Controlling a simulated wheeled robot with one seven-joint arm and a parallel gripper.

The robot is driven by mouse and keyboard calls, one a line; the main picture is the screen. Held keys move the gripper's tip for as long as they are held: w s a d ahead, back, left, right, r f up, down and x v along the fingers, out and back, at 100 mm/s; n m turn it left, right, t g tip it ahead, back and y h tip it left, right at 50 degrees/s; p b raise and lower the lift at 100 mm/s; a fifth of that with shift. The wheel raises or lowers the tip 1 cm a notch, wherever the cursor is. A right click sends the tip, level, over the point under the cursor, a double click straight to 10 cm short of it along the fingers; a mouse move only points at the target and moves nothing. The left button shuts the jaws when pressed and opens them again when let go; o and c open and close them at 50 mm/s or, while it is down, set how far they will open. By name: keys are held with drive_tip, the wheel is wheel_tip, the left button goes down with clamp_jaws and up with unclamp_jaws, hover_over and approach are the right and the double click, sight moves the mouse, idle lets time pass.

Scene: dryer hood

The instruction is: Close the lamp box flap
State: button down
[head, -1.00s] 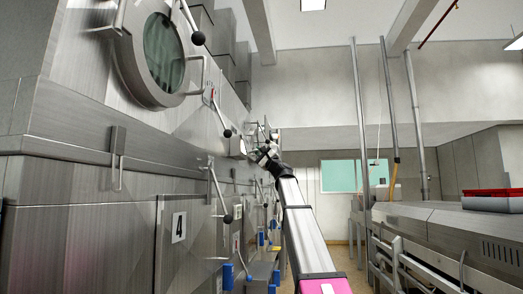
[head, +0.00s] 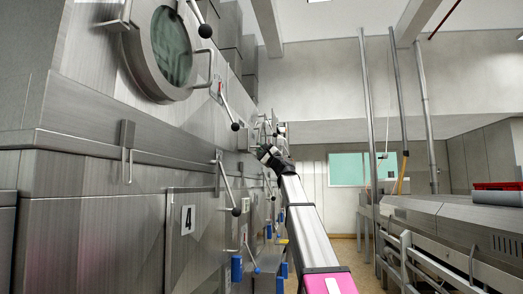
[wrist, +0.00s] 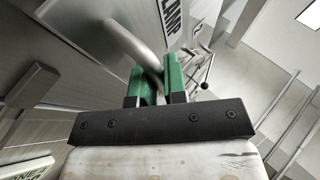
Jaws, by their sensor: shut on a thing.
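In the wrist view, my gripper (wrist: 160,82) has green fingers shut on a curved grey bar handle (wrist: 130,42). The handle stands out from a pale metal panel (wrist: 100,22), which carries a partly cut-off black-and-white label (wrist: 173,18); I take this panel to be the lamp box flap. In the head view, my gripper (head: 268,152) is at the end of the outstretched arm, beside the machine wall on the left. The flap and handle are too small and too covered there for me to tell how far open the flap stands.
A steel wall with a round window (head: 172,50), ball-ended levers (head: 235,208) and a door marked 4 (head: 188,219) runs along the left. A steel machine (head: 455,225) with rails stands on the right. A narrow floor aisle (head: 345,262) is open between.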

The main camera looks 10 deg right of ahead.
drive_tip(key=c, duration=1.2)
unclamp_jaws()
drive_tip(key=shift+a, duration=0.1)
drive_tip(key=v, duration=1.1)
drive_tip(key=shift+w, duration=0.1)
